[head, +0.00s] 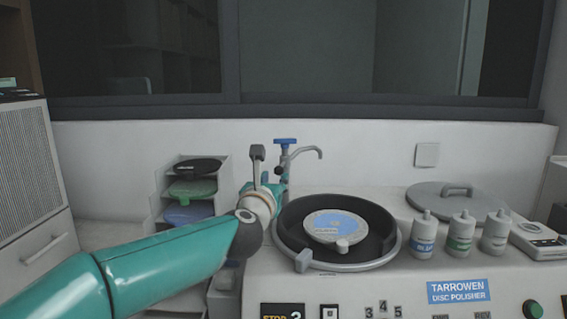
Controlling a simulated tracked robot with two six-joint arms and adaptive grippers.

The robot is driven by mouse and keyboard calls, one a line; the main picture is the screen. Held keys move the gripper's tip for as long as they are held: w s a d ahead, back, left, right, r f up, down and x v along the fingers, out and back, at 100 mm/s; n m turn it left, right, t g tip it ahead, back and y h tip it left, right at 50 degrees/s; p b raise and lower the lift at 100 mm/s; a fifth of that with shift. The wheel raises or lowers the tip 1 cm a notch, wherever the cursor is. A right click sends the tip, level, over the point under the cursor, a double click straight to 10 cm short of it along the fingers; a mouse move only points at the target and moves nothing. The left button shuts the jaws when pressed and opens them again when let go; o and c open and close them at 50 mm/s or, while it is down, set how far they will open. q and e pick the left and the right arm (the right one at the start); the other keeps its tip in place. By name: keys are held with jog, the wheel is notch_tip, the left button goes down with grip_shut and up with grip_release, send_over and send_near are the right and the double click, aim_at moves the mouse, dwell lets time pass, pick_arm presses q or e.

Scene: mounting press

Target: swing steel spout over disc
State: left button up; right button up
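The steel spout (307,151) is a thin curved tube on a post behind the polisher bowl, with a blue handle (286,141) on top. Its tip points right and stands behind the bowl's back rim. The disc (336,226), with a pale blue and grey face, lies in the black round bowl. My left gripper (268,170) is just left of the spout post, pointing away from me. Its dark fingers overlap the post's lower part, so I cannot tell whether they touch it or how far they are open. My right gripper is not in view.
A grey lid (458,203) with a handle lies at the right. Several white bottles (461,232) stand right of the bowl, beside a small scale (538,240). A rack (192,190) of coloured pads stands behind my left arm. Control buttons line the front panel.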

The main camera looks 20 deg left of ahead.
aim_at(282, 164)
pick_arm(q)
jog(key=w+p, duration=0.1)
jog(key=w, duration=0.2)
jog(key=w+p, duration=0.1)
jog(key=w, duration=0.2)
jog(key=w+a+p, duration=0.1)
jog(key=w+p, duration=0.1)
jog(key=w, duration=0.1)
jog(key=shift+r, duration=0.15)
jog(key=shift+w, duration=0.45)
grip_shut()
